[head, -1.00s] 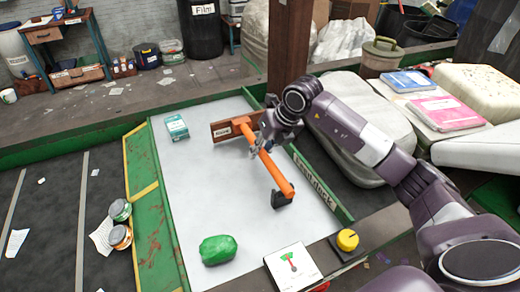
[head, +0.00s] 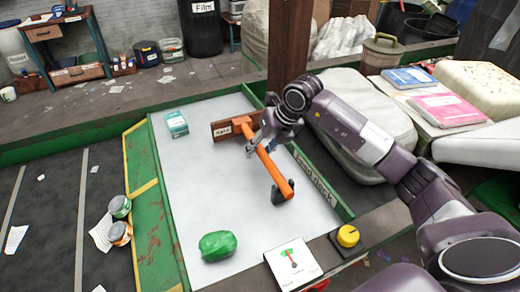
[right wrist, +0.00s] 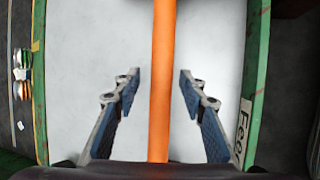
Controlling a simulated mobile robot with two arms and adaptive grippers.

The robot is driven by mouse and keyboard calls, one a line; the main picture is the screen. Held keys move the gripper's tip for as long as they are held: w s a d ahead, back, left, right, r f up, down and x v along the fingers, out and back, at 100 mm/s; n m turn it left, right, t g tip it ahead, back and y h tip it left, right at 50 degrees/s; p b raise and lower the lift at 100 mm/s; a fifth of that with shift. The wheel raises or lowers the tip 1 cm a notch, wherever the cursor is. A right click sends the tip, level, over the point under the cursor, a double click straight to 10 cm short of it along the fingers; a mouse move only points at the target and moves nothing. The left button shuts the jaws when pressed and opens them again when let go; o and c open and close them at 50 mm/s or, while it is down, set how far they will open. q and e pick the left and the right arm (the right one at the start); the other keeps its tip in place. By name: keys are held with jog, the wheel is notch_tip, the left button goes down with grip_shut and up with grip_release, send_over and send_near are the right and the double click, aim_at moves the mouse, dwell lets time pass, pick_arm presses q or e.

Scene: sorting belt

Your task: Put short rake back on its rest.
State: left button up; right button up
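The short rake has an orange handle (head: 267,167) and a wide brown head board (head: 222,131) with a white label, lying toward the far end of the pale table (head: 190,185). Its near handle end sits at a small black forked holder (head: 277,197), apparently between the prongs. My right gripper (head: 256,143) is at the handle, close to the head. In the right wrist view the right gripper (right wrist: 160,92) is open. Its two fingers stand on either side of the orange handle (right wrist: 162,60), with a gap on both sides. My left gripper is not in view.
A teal box (head: 177,124) and a green lump (head: 217,245) lie on the table. A picture card (head: 293,264) and a yellow button (head: 348,236) are at its near right edge. A dark belt with cans (head: 119,207) runs at left. White sacks (head: 365,120) are at right.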

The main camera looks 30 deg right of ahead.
jog(key=shift+f, duration=0.1)
jog(key=v, duration=1.2)
